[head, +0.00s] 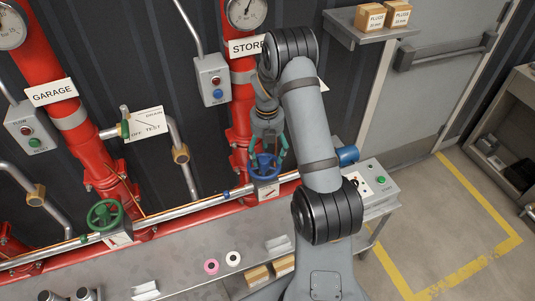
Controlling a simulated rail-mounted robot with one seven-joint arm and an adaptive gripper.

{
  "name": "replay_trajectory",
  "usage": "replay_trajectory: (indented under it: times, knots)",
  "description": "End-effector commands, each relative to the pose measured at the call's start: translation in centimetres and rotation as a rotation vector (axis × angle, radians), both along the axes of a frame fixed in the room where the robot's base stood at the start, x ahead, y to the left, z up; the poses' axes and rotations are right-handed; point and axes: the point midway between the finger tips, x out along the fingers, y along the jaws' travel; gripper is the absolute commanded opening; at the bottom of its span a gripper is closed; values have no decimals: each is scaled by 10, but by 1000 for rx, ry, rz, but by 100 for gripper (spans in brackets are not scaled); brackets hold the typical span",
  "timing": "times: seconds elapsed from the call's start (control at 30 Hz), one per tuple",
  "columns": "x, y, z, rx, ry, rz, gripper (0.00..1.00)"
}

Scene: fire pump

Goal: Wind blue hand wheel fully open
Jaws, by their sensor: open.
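The blue hand wheel (263,168) sits low on the red pipe under the STORE sign, right of the picture's middle. My gripper (267,157) points down at it from above. Its teal fingers are spread apart, one on each side of the wheel. I cannot tell whether the fingers touch the rim. A white plate with a red mark (269,192) sits just below the wheel. My grey arm hides part of the pipe and wall behind it.
A green hand wheel (105,214) is on the GARAGE pipe at left. A grey bench (190,262) with pink and white rings runs along the front. A control box with a green button (378,186) stands at right. A shelf with boxes (372,22) is upper right.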

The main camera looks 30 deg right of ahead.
Motion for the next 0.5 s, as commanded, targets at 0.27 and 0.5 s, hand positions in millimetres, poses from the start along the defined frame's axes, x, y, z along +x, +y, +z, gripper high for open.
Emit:
replay_trajectory:
  times: [0.27, 0.5]
  knots:
    - [-7, 3, -7, 6, 22, 1, 63]
    - [-8, 3, -7, 7, 23, -16, 64]
